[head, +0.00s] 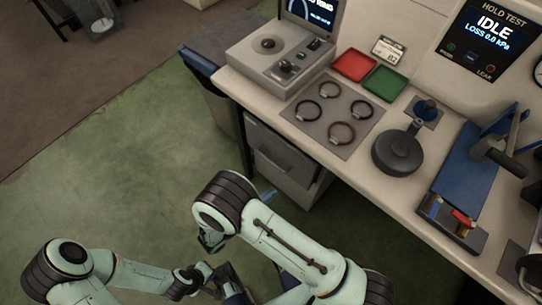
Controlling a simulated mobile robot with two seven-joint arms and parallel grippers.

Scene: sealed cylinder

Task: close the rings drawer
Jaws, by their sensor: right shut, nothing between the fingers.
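A grey drawer unit (281,150) stands under the bench's left end. Its upper front looks nearly flush, and a lower grey part (287,183) shows below a dark gap. I see no open drawer interior and no readable label, so I cannot tell which drawer is for the rings or how far it is out. My right gripper (210,241) is small and dark, shut and empty, below the bend of my right arm and left of the drawer unit, apart from it. My left arm ends near the bottom middle; its fingers are unclear there.
The bench (365,184) has a grey mat (318,137) with several rings, a red tray (354,65), a green tray (386,83), a dark round tool (398,152) and a blue fixture (466,178). A dark bin (212,100) stands left of the drawer unit. Green floor (110,165) is open to the left.

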